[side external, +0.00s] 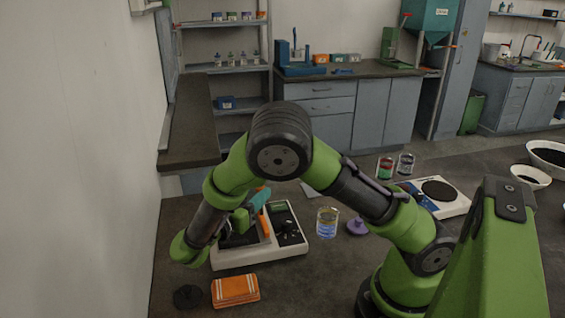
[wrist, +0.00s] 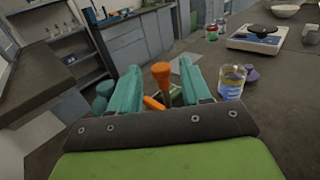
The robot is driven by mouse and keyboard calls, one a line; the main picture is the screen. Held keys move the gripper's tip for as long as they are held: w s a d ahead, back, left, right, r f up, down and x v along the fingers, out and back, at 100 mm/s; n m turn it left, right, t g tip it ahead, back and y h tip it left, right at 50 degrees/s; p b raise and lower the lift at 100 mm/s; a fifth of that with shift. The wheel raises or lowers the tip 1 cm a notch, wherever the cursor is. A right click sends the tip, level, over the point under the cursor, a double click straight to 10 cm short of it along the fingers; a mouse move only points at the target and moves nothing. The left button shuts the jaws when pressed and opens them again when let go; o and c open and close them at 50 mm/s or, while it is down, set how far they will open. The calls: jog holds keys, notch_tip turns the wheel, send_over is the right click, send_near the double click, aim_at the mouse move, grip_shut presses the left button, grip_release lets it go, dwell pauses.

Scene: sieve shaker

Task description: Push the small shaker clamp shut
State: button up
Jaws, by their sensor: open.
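The small shaker (side external: 262,256) is a low white-framed machine with a dark top, on the dark bench in the side view. An orange lever (side external: 264,226) stands on it, probably the clamp. In the wrist view an orange handle (wrist: 162,78) rises between my teal fingers, and a second orange piece (wrist: 153,103) lies lower. My gripper (wrist: 163,82) is open, its fingers spread on either side of the handle. In the side view my gripper (side external: 260,197) is over the shaker, partly hidden by my arm. Contact and how far the clamp is closed cannot be told.
A labelled glass beaker (side external: 327,223) and a purple object (side external: 357,225) stand right of the shaker. An orange box (side external: 235,290) and a black disc (side external: 187,297) lie in front. A white balance (side external: 440,197) sits farther right. A wall bounds the left.

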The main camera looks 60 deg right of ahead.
aim_at(258, 189)
jog(key=shift+d, duration=1.7)
grip_shut()
